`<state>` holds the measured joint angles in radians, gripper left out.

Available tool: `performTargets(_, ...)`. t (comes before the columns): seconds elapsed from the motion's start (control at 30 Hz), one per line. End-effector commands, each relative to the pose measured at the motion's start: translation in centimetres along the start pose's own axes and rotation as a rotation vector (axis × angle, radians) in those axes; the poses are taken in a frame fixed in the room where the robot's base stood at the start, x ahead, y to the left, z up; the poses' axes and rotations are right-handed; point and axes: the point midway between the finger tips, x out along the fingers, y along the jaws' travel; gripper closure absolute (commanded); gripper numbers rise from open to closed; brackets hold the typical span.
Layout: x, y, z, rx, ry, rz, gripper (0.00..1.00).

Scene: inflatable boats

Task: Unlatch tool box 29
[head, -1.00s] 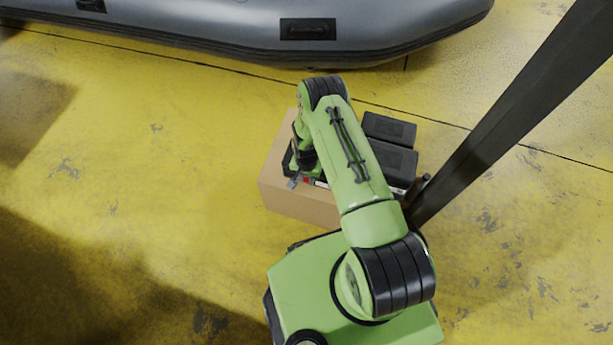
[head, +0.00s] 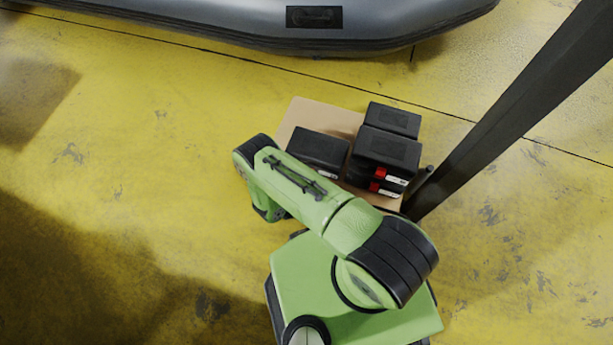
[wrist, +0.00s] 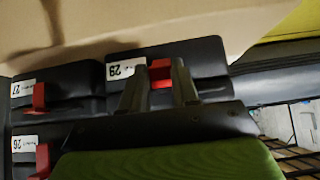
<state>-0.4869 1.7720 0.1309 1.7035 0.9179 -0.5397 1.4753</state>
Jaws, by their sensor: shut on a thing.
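Tool box 29 (wrist: 205,58) is a black case with a white label reading 29, upside down in the wrist view. In the head view it is the single black box (head: 319,146) on the left of the cardboard box. Its red latch (wrist: 160,71) sits between the two fingers of my gripper (wrist: 158,82), which are shut on it. The fingers hide the latch's sides, and I cannot tell whether it is fastened or loose. In the head view my arm hides the gripper and the front of tool box 29.
Tool boxes 27 (wrist: 75,82) and 26 (wrist: 75,130), with red latches, are stacked beside it. Another black box (head: 394,118) stands behind the stack. All rest on the cardboard box (head: 312,113). A dark post (head: 500,110) rises at right; a grey inflatable boat (head: 230,22) lies behind.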

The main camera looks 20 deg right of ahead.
Motion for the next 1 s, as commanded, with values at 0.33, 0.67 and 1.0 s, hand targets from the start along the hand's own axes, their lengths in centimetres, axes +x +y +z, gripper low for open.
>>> performTargets(0.33,0.45,0.02,1.31,0.002,0.158,0.001,1.00)
performTargets(0.67,0.54,0.08,1.49,0.004,0.194,0.004,1.00)
performTargets(1.0,0.56,0.13,1.50,0.003,0.192,0.006,0.60)
